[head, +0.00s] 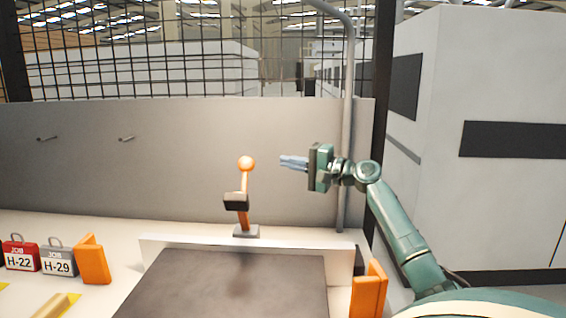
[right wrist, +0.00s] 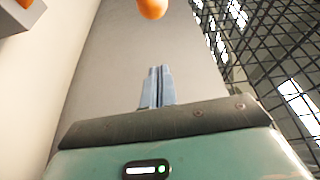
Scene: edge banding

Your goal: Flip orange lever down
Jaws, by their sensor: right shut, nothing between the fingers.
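The orange lever (head: 244,190) stands nearly upright on a small grey base behind the dark plate, with an orange ball knob (head: 247,163) on top and a dark block (head: 236,201) partway down. My right gripper (head: 283,161) is to the right of the knob at about its height, shut and empty, with a gap between them in the picture. In the right wrist view the shut fingers (right wrist: 157,72) point toward the knob (right wrist: 152,8), which is cut by the top edge. My left gripper is in neither view.
A dark plate (head: 230,285) with a pale raised back edge (head: 190,243) lies in front of the lever. Orange brackets (head: 92,260) (head: 369,290) flank it. Red (head: 21,254) and grey (head: 59,259) job tags stand at left. A grey wall panel (head: 180,170) rises behind.

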